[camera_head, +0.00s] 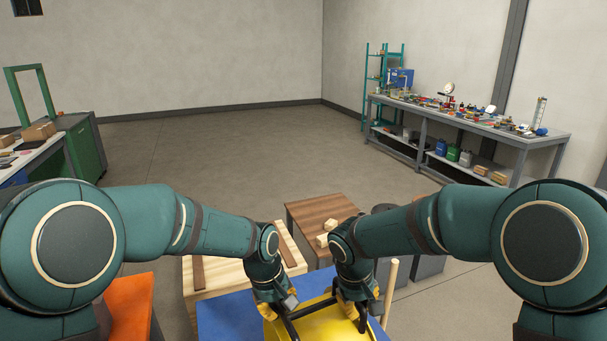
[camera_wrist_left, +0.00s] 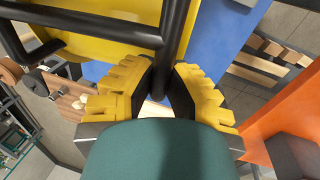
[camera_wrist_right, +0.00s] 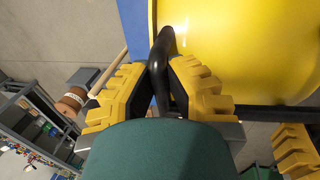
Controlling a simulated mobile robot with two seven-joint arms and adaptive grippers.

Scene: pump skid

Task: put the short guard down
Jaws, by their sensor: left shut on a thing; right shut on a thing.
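The short guard is a yellow, curved sheet (camera_head: 335,325) with black tube handles, low in the middle of the head view. My left gripper (camera_head: 283,312) is shut on a black bar of the guard; the left wrist view shows the bar (camera_wrist_left: 176,38) between its yellow fingers and the yellow sheet (camera_wrist_left: 95,38) beyond. My right gripper (camera_head: 357,312) is shut on the other handle, whose black tube (camera_wrist_right: 162,46) shows in the right wrist view beside the yellow sheet (camera_wrist_right: 240,55). The guard's underside is hidden; I cannot tell whether it touches anything below.
A blue surface (camera_head: 222,318) lies below and left of the guard. A pale wooden top with brown strips (camera_head: 202,283) and a brown table (camera_head: 312,212) with wooden blocks (camera_head: 326,239) stand beyond. An orange surface (camera_head: 130,298) is left; a wooden rod (camera_head: 390,282) stands right.

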